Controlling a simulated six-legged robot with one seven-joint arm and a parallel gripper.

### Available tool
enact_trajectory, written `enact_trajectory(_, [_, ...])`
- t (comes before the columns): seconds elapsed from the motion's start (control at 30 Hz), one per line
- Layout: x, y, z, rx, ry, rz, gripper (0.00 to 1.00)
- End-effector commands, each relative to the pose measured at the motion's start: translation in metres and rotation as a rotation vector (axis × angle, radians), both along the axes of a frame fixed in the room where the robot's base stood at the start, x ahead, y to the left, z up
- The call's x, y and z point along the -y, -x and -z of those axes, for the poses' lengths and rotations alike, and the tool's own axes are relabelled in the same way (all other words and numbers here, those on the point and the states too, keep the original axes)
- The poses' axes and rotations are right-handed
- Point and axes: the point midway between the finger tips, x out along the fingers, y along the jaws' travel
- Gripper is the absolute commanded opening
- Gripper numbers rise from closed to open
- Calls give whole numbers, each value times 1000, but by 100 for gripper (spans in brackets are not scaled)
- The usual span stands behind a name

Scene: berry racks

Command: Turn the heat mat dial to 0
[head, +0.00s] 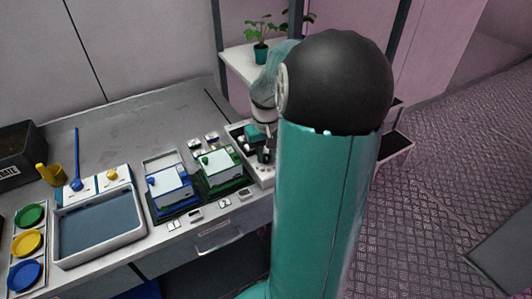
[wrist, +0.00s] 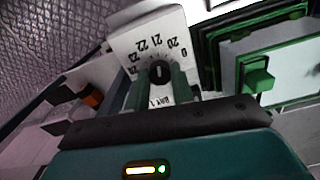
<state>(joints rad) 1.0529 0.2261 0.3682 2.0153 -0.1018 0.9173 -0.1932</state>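The heat mat dial (wrist: 159,73) is a small round black knob with a light pointer mark, on a white panel (wrist: 128,38) in the wrist view. Printed figures such as 20, 21, 22 and 0 run around it, upside down in this view; the 0 is at the right. A label reading BAY 1 is between the fingers. My gripper (wrist: 159,85) has its two green fingers on either side of the dial. I cannot tell whether they touch it. In the head view my arm hides the dial, and my gripper (head: 262,153) is over the right end of the bench.
A green-framed box (head: 220,168) and a blue-framed box (head: 172,187) stand left of my gripper. A grey-blue tray (head: 142,232) and a rack of coloured discs (head: 10,288) are further left. A potted plant (head: 261,50) is on a white shelf (head: 238,59) behind.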

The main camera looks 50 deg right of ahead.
Motion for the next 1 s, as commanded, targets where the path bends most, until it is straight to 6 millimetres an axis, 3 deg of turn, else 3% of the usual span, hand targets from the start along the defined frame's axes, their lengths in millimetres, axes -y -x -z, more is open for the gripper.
enact_trajectory(0.47, [0,0,-1,0,1,86,1])
enact_trajectory(1.0, [-1,-1,-1,0,1,534,1])
